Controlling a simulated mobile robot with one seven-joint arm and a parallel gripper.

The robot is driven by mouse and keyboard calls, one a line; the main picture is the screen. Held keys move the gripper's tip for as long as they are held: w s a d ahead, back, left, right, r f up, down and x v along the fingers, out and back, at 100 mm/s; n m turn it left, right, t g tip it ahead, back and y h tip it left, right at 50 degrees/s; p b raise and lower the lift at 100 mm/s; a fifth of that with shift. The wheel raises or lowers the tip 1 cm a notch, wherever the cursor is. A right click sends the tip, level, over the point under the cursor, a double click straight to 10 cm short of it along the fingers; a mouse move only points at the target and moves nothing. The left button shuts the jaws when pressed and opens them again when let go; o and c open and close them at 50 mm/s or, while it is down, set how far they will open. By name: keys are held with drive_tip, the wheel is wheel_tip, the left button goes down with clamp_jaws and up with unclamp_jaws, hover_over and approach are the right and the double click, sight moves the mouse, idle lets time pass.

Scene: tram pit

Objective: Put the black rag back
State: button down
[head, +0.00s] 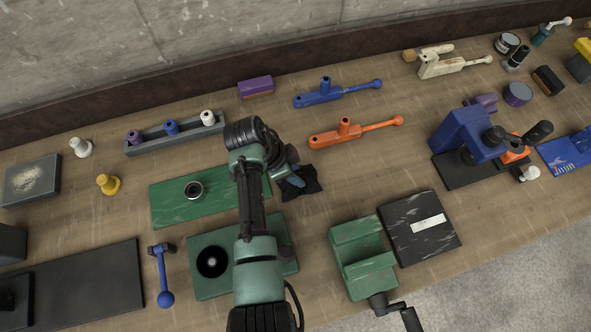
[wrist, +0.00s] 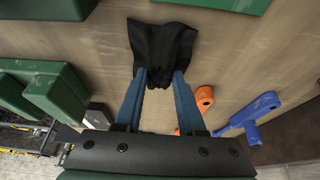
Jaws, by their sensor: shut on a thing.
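The black rag (head: 303,182) is a small, crumpled dark cloth, partly hidden by my gripper in the head view. My gripper (head: 288,180) reaches down just right of the green mat. In the wrist view, the two blue fingers of my gripper (wrist: 159,82) are shut on the near edge of the black rag (wrist: 162,42), and the cloth spreads out beyond the fingertips. I cannot tell whether the rag touches the bench or hangs just above it.
A green mat (head: 165,205) with a metal ring lies left of my gripper. An orange tool (head: 350,132) and a blue tool (head: 325,96) lie behind right. A green vise (head: 357,250) and a black marbled slab (head: 400,235) stand in front right. Bare bench lies between.

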drive_tip(key=shift+f, duration=0.2)
drive_tip(key=c, duration=0.5)
unclamp_jaws()
drive_tip(key=b+v, duration=0.3)
drive_tip(key=v, duration=1)
drive_tip(key=w+d+r+n+t+y, duration=0.1)
drive_tip(key=w+r+n+t+y, duration=0.15)
drive_tip(key=w+r+t, duration=0.65)
drive_tip(key=w+d+r+n+t+y, duration=0.1)
drive_tip(key=w+r+n+t, duration=0.25)
drive_tip(key=r, duration=1.15)
drive_tip(key=s+d+r+n+t, duration=0.1)
drive_tip(key=s+r+n+t, duration=0.15)
drive_tip(key=r, duration=0.55)
drive_tip(key=s+d+r+n+t, duration=0.1)
drive_tip(key=r+t, duration=0.2)
drive_tip(key=r, duration=0.6)
drive_tip(key=s+d+r+n+t, duration=0.1)
drive_tip(key=s+r+n+t, duration=0.4)
drive_tip(key=s+r, duration=0.9)
drive_tip(key=r+t+y, duration=0.1)
drive_tip(key=t, duration=0.2)
drive_tip(key=shift+s+d+r, duration=0.25)
drive_tip(key=shift+s+r, duration=0.1)
drive_tip(key=shift+s, duration=0.05)
